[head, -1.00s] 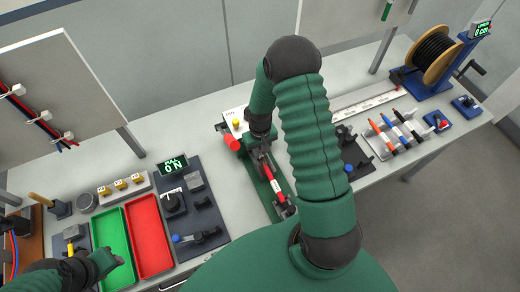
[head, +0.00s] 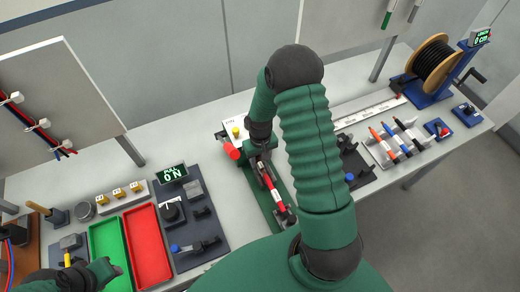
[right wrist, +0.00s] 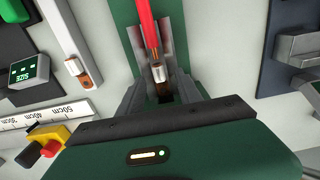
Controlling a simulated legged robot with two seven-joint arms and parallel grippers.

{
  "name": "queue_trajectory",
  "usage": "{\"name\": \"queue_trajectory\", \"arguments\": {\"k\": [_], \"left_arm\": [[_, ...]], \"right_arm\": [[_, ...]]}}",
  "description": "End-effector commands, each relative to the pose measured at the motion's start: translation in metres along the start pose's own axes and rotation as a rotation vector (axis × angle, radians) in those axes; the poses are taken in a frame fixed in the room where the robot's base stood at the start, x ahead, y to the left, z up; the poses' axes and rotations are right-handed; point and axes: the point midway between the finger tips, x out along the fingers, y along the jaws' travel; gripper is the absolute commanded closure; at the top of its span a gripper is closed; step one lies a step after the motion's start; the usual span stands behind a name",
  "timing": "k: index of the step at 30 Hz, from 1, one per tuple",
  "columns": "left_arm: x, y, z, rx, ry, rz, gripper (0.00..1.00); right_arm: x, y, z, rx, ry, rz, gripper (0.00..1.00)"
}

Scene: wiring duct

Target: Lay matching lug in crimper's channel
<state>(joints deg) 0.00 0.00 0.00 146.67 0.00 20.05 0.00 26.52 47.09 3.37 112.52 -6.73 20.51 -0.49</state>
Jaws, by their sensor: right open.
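A green bench tool (head: 258,192), seemingly the crimper, lies under my right arm; its long green base shows in the right wrist view (right wrist: 126,20). A red-sheathed piece (head: 271,190) lies along it. The gripper hides part of the channel, so I cannot tell how the lug sits. My left gripper (head: 100,274) is at the lower left, fingers unclear.
A green tray (head: 98,226) and a red tray (head: 139,212) lie left of the tool. A red knob (head: 231,151) stands beside it. A rack of coloured pens (head: 391,140), a ruler (head: 365,106) and a cable spool (head: 436,62) are at the right.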

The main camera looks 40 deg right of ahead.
Motion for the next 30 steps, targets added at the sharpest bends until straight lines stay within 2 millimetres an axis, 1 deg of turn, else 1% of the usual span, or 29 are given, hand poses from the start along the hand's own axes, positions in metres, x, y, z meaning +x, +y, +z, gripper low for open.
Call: {"name": "queue_trajectory", "arguments": {"k": [5,9,12,15,18,21,30], "left_arm": [[0.009,0.000,0.002,0.000,0.000,0.000,0.64],[0.014,0.000,0.003,0.000,0.000,0.000,0.64],[0.017,0.000,0.004,0.000,0.000,0.000,0.64],[0.018,0.000,0.004,0.000,0.000,0.000,0.64],[0.019,0.000,0.005,0.000,0.000,0.000,0.64],[0.019,0.000,0.005,0.000,0.000,0.000,0.64],[0.019,0.000,0.004,0.000,0.000,0.000,0.64]], "right_arm": [[-0.045,0.001,-0.002,0.002,0.008,0.001,0.58],[-0.087,0.000,-0.003,0.001,0.008,0.001,0.58],[-0.115,0.000,-0.003,0.000,0.007,0.002,0.58],[-0.136,0.000,-0.003,0.000,0.005,0.001,0.58],[-0.148,0.000,-0.002,0.000,0.001,0.001,0.58],[-0.154,0.000,-0.002,0.000,0.000,0.000,0.58],[-0.155,0.000,-0.002,0.000,-0.001,0.000,0.58]]}}
